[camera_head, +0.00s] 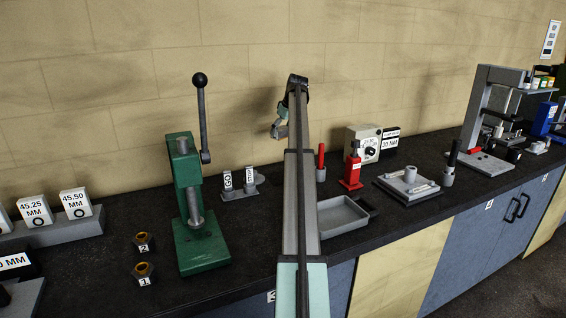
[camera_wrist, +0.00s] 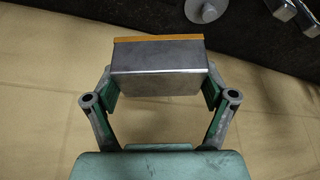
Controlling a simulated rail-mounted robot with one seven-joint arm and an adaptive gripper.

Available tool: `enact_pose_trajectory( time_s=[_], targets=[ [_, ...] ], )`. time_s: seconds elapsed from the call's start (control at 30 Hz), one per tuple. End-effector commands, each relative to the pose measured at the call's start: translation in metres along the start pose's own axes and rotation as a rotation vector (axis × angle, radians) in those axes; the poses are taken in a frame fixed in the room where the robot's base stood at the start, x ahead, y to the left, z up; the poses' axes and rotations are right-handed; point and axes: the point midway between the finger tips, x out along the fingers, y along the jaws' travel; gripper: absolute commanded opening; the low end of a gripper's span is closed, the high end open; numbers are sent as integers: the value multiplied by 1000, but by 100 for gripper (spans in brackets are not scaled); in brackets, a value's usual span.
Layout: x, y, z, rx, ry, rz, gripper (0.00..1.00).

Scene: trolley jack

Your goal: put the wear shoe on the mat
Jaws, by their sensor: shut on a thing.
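In the wrist view my gripper (camera_wrist: 160,88) is shut on a grey metal block with an orange-bronze strip along one edge, which I take to be the wear shoe (camera_wrist: 155,68). The fingers press on its two short sides. In the head view my gripper (camera_head: 279,128) is high in front of the wall, above the back of the bench, and the shoe is too small or hidden to make out there. I cannot clearly pick out the mat. A small dark flat piece (camera_head: 365,203) lies beside the grey tray, but I cannot tell what it is.
My arm hides the bench middle.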

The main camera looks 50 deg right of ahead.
Motion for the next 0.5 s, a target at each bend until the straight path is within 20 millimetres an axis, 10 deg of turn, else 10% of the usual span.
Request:
enact_pose_trajectory(
  time_s=[0.5],
  targets=[
    [81,-2,34,-6,2,-3,13]
  ],
)
